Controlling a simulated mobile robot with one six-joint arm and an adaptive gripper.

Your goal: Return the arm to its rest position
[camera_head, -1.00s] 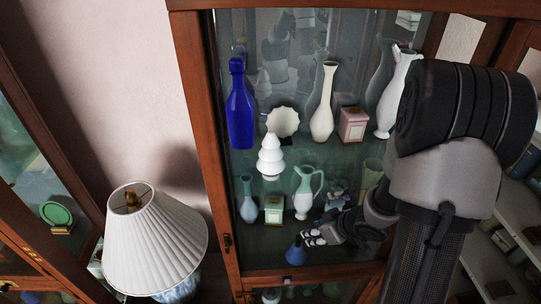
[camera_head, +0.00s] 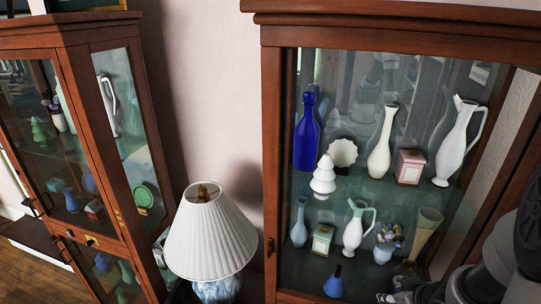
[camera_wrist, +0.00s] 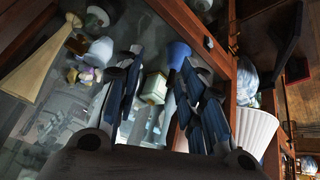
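My gripper (camera_head: 393,297) shows at the bottom right of the head view, mostly cut off by the frame's lower edge. In the wrist view my gripper (camera_wrist: 162,72) has its two dark fingers spread, with nothing held between them. A small blue vase (camera_head: 335,282) stands just left of the fingertips in the head view, apart from them. A blue object (camera_wrist: 178,55), likely that vase, shows beyond the fingertips in the wrist view. My arm comes in from the lower right, in front of the cabinet.
The wooden curio cabinet (camera_head: 272,130) holds a cobalt bottle (camera_head: 306,135), white vases, a pink box (camera_head: 409,167), a green-white jug (camera_head: 358,228) and a tan flared vase (camera_head: 424,232). A white-shaded lamp (camera_head: 212,238) stands to its left. Another glass cabinet (camera_head: 112,150) stands farther left.

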